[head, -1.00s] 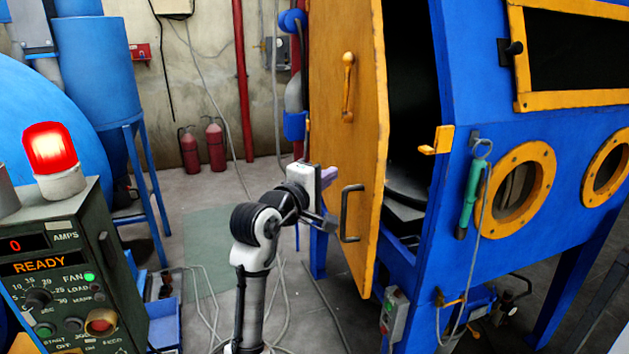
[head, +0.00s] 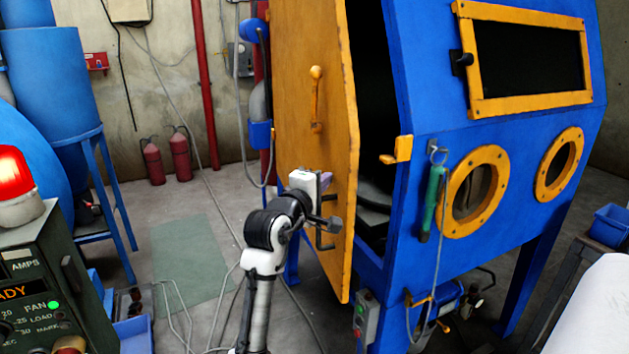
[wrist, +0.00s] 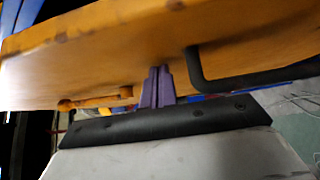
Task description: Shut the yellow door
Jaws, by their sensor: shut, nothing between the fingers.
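The yellow door (head: 300,110) of the blue blasting cabinet (head: 425,90) stands ajar, with a dark gap between its edge and the cabinet. It carries a yellow lever handle (head: 316,98) higher up and a black pull handle (head: 322,235) lower down. My gripper (head: 326,180) is at the outer face of the door, near the black handle. In the wrist view the purple fingers (wrist: 158,88) are together and empty, close to or against the door face (wrist: 110,50), beside the black handle (wrist: 245,80). I cannot tell for sure whether they touch.
A yellow latch bracket (head: 398,150) sticks out from the cabinet edge. A control box with a red lamp (head: 18,185) stands at the left front. Hoses lie on the floor by my arm. Two red extinguishers (head: 166,157) stand at the back wall.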

